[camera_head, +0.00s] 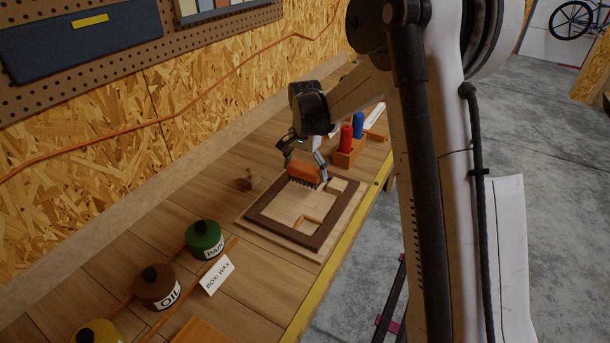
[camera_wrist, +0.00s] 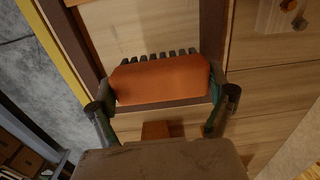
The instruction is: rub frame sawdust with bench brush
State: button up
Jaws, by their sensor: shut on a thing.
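The bench brush, an orange block (camera_head: 304,174) with dark bristles, is held by my gripper (camera_head: 305,164) at the far side of the dark brown frame (camera_head: 262,203). In the wrist view, the brush (camera_wrist: 160,80) lies crosswise between the two fingers of my gripper (camera_wrist: 162,92), which touch its ends. Its bristles show along its upper edge there, over the pale area inside the frame (camera_wrist: 213,35). The frame lies flat on a pale board (camera_head: 252,227). I cannot tell whether the bristles touch anything. I cannot make out sawdust clearly.
A thin wooden L-shaped piece (camera_head: 308,219) shows inside the frame. A red bottle (camera_head: 346,138) and blue bottle (camera_head: 358,125) stand in a wooden holder beyond. A green pot (camera_head: 204,240), an OIL pot (camera_head: 157,287) and a BOX: WAX card (camera_head: 216,275) are nearer. A yellow edge borders the bench.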

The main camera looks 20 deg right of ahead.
aim_at(305, 166)
jog(key=shift+w+r, duration=0.15)
jog(key=shift+r, duration=0.3)
jog(key=shift+r+p, duration=0.8)
jog(key=shift+r, duration=1.05)
